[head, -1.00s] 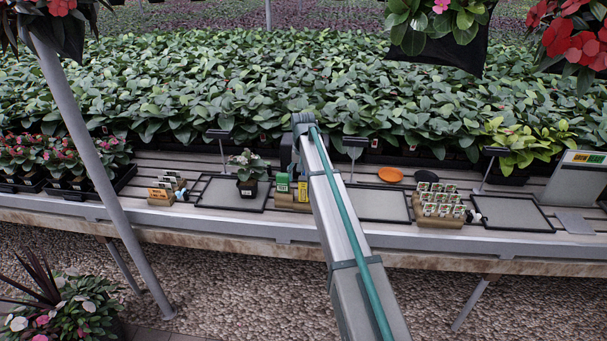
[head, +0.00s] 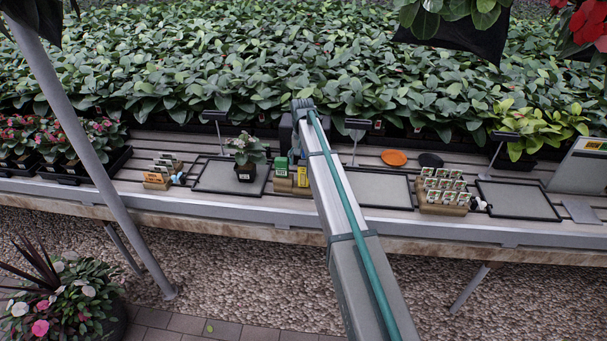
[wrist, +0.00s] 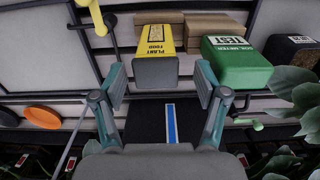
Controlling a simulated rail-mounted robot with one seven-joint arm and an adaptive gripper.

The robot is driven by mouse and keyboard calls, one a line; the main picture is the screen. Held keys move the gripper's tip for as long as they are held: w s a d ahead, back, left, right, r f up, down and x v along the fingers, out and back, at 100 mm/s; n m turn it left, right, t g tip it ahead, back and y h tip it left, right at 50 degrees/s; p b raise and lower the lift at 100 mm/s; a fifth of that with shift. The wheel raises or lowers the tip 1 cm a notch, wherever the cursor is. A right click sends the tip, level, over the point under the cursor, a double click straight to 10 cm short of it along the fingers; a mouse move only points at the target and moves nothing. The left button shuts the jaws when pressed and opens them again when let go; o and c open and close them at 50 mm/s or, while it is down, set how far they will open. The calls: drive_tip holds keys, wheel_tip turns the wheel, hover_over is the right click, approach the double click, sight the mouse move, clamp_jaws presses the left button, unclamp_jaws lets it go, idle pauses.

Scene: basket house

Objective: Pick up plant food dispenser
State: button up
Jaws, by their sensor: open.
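The plant food dispenser (wrist: 156,40) is a yellow box labelled "PLANT FOOD" with a grey end in the wrist view. In the head view a yellow part of it (head: 302,177) shows beside my arm, which partly hides it. My gripper (wrist: 160,84) is open in the wrist view. Its two teal-grey fingertips lie to the left and right of the dispenser's grey end, with visible space on each side. I cannot tell whether the fingertips are level with the box or short of it.
An orange disc (head: 394,158) and a tray of small packets (head: 443,192) lie to the right.

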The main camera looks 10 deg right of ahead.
sight(303, 171)
wheel_tip(303, 171, down, 5)
drive_tip(key=shift+s+d+r+p, duration=0.1)
drive_tip(key=shift+s+d+p, duration=0.05)
drive_tip(key=shift+p, duration=0.9)
drive_tip(key=c, duration=1.3)
